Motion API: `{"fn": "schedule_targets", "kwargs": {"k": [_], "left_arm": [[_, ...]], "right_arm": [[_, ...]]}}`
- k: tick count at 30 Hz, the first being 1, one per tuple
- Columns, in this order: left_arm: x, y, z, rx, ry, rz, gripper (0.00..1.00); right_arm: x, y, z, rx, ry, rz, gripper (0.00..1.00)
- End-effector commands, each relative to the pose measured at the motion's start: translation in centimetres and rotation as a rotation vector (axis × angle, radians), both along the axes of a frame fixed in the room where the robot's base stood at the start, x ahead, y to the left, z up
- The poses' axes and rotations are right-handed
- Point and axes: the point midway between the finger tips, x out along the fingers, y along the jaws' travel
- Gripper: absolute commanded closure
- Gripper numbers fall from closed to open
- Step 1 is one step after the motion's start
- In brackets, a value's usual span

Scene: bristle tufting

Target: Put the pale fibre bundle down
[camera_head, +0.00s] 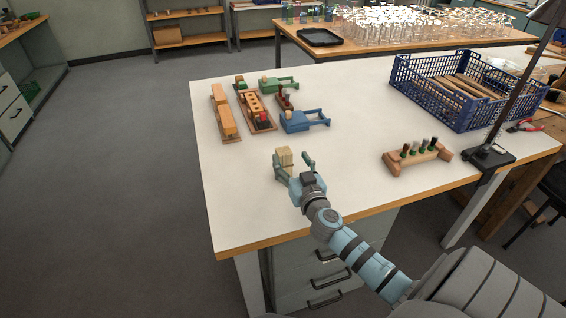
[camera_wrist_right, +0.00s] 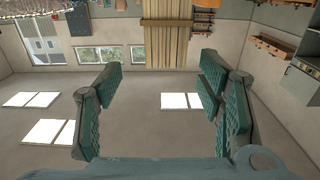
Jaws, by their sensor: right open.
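The pale fibre bundle (camera_head: 285,156) is a small, blocky, straw-coloured piece near the middle of the white worktable. In the right wrist view the bundle (camera_wrist_right: 168,35) shows at the top centre with its strands running up and down. My right gripper (camera_head: 294,166) is open at the bundle, with one finger on either side in the head view. In the right wrist view the fingers (camera_wrist_right: 160,100) are spread wide with a clear gap between them, and the bundle lies beyond. The bundle's foot is partly hidden by the gripper. My left gripper is not in view.
Wooden blocks (camera_head: 228,122), a wooden holder (camera_head: 256,108) and blue (camera_head: 296,122) and green (camera_head: 281,84) clamp-like tools stand behind. A wooden rack (camera_head: 417,157) is to the right, a blue crate (camera_head: 430,99) behind it. The white tabletop (camera_head: 250,210) is clear in front.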

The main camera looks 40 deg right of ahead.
Motion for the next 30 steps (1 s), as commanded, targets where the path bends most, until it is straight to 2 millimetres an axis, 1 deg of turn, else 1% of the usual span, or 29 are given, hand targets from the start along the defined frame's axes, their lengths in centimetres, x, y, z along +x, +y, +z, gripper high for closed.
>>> {"fn": "schedule_targets", "kwargs": {"k": [2,6,9,15,16,23,24,26,30], "left_arm": [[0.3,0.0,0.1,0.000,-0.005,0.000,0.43],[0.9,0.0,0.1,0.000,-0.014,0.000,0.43],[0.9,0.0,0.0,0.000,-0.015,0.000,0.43],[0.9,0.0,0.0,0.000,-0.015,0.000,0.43],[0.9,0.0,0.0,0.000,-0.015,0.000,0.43],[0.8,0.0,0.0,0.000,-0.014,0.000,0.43],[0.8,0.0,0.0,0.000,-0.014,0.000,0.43],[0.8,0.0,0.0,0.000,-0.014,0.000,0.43],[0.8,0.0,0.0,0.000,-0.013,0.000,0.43]], "right_arm": [[1.0,-0.2,0.0,0.002,-0.002,-0.001,0.38],[3.8,-0.6,-0.4,0.000,-0.001,0.001,0.38],[5.1,-1.1,-0.4,0.001,0.000,0.002,0.38],[5.3,-1.1,-0.5,0.000,0.001,0.003,0.38],[5.3,-1.1,-0.5,0.000,0.001,0.003,0.40],[5.3,-1.1,-0.5,-0.001,0.001,0.003,0.77],[5.3,-1.1,-0.5,-0.001,0.001,0.003,0.83],[5.3,-1.1,-0.5,-0.001,0.001,0.003,0.92],[5.3,-1.1,-0.4,-0.001,0.000,0.003,0.92]]}}
